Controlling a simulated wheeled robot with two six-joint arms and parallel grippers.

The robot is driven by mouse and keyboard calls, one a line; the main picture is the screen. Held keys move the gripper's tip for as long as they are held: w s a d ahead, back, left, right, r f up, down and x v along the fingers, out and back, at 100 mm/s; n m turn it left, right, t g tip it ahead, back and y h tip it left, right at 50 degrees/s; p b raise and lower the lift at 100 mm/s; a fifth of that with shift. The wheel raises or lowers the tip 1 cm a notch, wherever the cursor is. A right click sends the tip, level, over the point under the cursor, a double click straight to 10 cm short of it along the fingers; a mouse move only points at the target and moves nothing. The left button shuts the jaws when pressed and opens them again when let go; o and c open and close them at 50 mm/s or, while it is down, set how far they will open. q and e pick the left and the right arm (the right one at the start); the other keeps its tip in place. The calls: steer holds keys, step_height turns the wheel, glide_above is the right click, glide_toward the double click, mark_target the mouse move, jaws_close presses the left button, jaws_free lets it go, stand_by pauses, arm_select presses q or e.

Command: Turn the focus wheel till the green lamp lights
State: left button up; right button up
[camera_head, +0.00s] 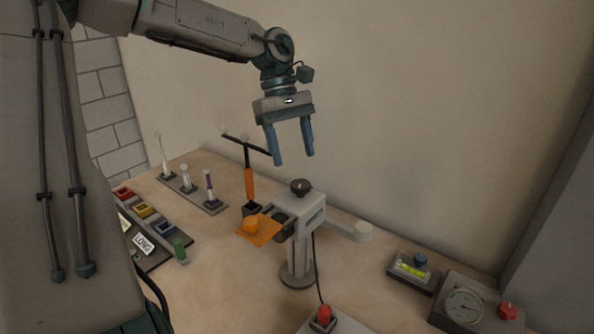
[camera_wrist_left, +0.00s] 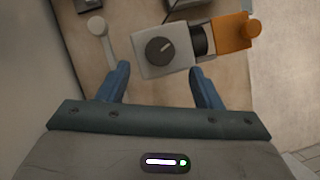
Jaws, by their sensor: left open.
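A grey head on a post (camera_head: 315,213) carries a black knob (camera_head: 301,186) with a pale pointer line on its top. This knob, which looks like the focus wheel, also shows in the left wrist view (camera_wrist_left: 160,50). A ribbed black cylinder (camera_wrist_left: 202,40) joins the head to an orange block (camera_head: 260,232). My left gripper (camera_head: 294,159) points down above the knob, apart from it. Its blue fingers are open and empty, and the knob lies between and beyond them in the wrist view. I cannot pick out a lit green lamp. My right gripper is out of view.
A black stand with an orange grip (camera_head: 249,184) rises behind the head. A white-ended arm (camera_head: 362,231) sticks out right. A red-domed box (camera_head: 324,316), a level block (camera_head: 412,270) and a gauge box (camera_head: 466,305) stand nearby. Coloured switches (camera_head: 142,210) line the left.

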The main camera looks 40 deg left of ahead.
arm_select(q)
steer(key=v, duration=0.5)
